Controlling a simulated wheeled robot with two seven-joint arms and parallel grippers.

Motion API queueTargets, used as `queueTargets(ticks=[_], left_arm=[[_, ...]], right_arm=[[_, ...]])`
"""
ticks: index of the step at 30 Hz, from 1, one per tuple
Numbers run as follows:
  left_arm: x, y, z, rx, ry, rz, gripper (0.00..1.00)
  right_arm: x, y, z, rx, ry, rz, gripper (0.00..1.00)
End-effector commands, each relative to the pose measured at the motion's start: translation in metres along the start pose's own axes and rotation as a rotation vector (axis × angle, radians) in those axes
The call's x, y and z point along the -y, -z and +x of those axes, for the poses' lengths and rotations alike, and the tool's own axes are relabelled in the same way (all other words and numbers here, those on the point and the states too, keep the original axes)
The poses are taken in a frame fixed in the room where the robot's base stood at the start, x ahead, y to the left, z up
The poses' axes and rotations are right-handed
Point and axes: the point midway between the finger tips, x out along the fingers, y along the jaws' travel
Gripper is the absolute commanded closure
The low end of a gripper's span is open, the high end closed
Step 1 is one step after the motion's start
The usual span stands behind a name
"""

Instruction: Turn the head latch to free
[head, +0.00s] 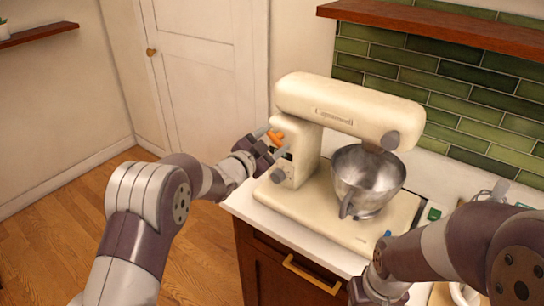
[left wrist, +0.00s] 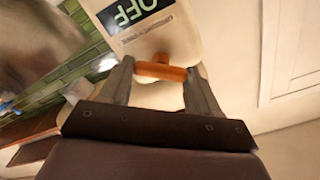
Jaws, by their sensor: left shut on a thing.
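The head latch is a small orange lever (head: 276,137) on the rear left side of the cream stand mixer (head: 345,103). In the left wrist view the orange latch (left wrist: 160,71) lies crosswise between my two fingertips, below a dark label reading OFF that appears upside down. My left gripper (head: 272,140) is shut on the latch, one finger at each end of it. The mixer head is down over a steel bowl (head: 368,178). My right arm reaches in at the lower right; its fingers are hidden or cut off at the bottom edge.
The mixer stands on a white counter (head: 237,205) above a brown cabinet with a brass handle (head: 313,274). A small green item (head: 434,214) lies right of the mixer. A wooden shelf (head: 450,28) hangs above. Open floor lies to the left.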

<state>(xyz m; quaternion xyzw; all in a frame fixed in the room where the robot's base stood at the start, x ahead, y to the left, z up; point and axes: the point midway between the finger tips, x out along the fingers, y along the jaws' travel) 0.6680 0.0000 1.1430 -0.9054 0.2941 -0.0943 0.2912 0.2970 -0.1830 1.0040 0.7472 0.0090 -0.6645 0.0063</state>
Motion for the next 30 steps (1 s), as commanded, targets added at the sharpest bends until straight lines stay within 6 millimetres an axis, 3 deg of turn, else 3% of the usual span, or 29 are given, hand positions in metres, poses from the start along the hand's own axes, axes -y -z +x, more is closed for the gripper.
queueTargets(ticks=[1, 15, 30], left_arm=[[-0.005, -0.007, 0.000, -0.004, 0.002, 0.042, 0.69], [-0.007, -0.006, 0.000, -0.003, 0.001, 0.488, 0.69], [-0.007, -0.004, 0.000, -0.001, 0.000, 0.855, 0.69]], right_arm=[[0.000, -0.002, 0.018, 0.000, 0.000, 0.000, 0.57], [0.000, -0.011, 0.093, 0.000, 0.000, 0.000, 0.57], [0.000, -0.017, 0.140, 0.000, 0.000, 0.000, 0.57]])
